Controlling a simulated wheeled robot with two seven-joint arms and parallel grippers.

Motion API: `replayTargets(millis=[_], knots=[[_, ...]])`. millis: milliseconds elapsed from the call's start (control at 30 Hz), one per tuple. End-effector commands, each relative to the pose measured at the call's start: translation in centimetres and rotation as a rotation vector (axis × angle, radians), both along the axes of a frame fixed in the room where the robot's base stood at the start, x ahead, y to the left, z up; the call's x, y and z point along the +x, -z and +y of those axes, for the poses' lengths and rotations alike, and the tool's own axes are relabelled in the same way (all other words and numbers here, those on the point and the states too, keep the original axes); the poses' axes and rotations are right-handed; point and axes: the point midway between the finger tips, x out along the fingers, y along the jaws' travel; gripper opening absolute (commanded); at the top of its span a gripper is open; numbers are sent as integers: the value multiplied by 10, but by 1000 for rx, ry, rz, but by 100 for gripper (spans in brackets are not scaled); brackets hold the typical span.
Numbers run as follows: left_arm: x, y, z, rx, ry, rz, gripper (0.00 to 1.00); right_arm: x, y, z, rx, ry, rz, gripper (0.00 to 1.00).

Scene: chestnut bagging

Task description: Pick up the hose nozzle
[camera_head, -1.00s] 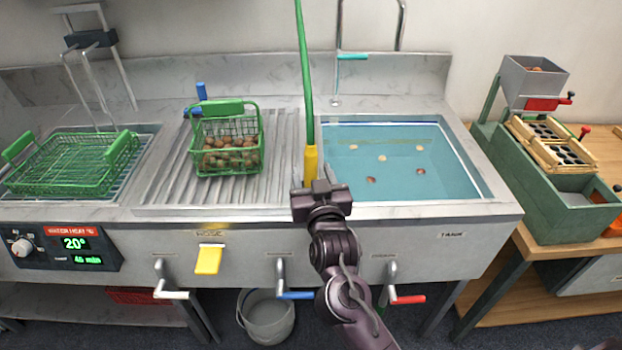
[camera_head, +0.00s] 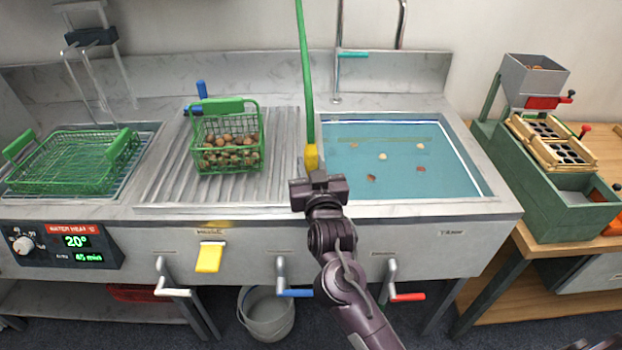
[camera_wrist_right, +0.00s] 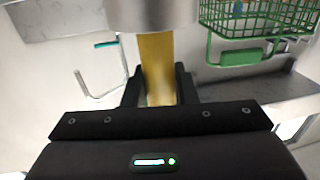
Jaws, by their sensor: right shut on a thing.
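The hose nozzle (camera_head: 311,157) is yellow and hangs at the lower end of a green hose (camera_head: 304,80), by the left edge of the water tank. My right gripper (camera_head: 317,180) is shut on the nozzle, and its body hides the nozzle's lower part in the head view. In the right wrist view the yellow nozzle (camera_wrist_right: 157,65) runs between the two dark fingers (camera_wrist_right: 160,88). My left gripper is not in view.
A green wire basket of chestnuts (camera_head: 228,143) stands on the ribbed drainboard (camera_head: 165,182). The water tank (camera_head: 400,165) holds a few floating chestnuts. An empty green basket (camera_head: 70,160) sits at left. A green machine (camera_head: 550,190) stands at right.

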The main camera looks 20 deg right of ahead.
Motion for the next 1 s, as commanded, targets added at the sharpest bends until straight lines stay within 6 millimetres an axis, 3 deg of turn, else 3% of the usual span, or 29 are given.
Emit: replayTargets(millis=[267,467,667,1000], knots=[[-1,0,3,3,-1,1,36,0,-5,0,1,0,-3,0],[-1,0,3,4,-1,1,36,0,-28,0,2,0,-6,0],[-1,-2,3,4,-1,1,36,0,-70,0,2,0,-8,0],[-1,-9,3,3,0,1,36,0,-160,0,3,0,-8,0]])
